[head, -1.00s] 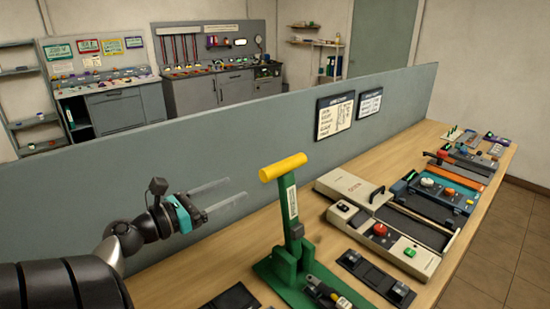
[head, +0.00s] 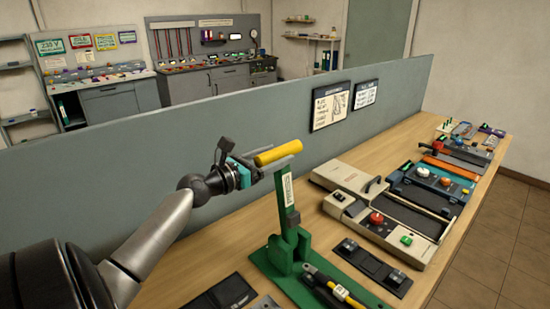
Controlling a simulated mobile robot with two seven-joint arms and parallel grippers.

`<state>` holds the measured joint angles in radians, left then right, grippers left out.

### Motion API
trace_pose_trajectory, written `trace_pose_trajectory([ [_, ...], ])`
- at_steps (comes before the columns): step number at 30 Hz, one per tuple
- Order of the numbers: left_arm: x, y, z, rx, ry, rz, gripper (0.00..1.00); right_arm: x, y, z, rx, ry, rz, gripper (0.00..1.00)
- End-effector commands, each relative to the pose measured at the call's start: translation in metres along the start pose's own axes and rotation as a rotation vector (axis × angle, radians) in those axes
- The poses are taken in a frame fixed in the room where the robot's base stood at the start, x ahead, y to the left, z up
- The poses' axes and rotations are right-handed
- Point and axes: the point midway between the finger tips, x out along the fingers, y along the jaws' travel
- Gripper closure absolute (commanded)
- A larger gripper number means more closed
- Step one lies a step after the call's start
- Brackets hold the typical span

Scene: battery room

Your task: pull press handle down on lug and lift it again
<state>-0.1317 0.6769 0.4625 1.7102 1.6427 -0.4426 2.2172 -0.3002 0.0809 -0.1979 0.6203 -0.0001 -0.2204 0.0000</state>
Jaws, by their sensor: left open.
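The green press (head: 281,255) stands on the wooden bench, its lever upright. The yellow press handle (head: 278,152) is a crossbar at the lever's top. My left gripper (head: 278,162) is at the handle, its fingers open, pointing right and lying along or around the bar; contact is unclear. A dark tool-like piece with a yellow band and a pale label (head: 335,289) lies on the press base; I cannot make out a separate lug. My right gripper is not in view.
A grey partition (head: 150,190) runs behind the bench (head: 205,252). A black tray (head: 372,266) and a beige device (head: 385,238) with a red button are right of the press. Other devices line the far right. A dark item (head: 222,298) lies at the front left.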

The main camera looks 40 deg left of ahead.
Motion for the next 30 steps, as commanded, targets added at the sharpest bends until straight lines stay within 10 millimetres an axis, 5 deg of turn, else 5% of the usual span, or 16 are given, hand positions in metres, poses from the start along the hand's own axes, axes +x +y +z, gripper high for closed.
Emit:
trace_pose_trajectory([
  [10, 0.0032, 0.0001, 0.0002, 0.001, 0.0, 0.0, 0.28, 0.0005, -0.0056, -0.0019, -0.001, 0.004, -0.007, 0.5],
  [30, 0.0029, -0.0002, -0.0001, 0.0, 0.0, 0.0, 1.0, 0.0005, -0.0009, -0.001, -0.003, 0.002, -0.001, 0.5],
])
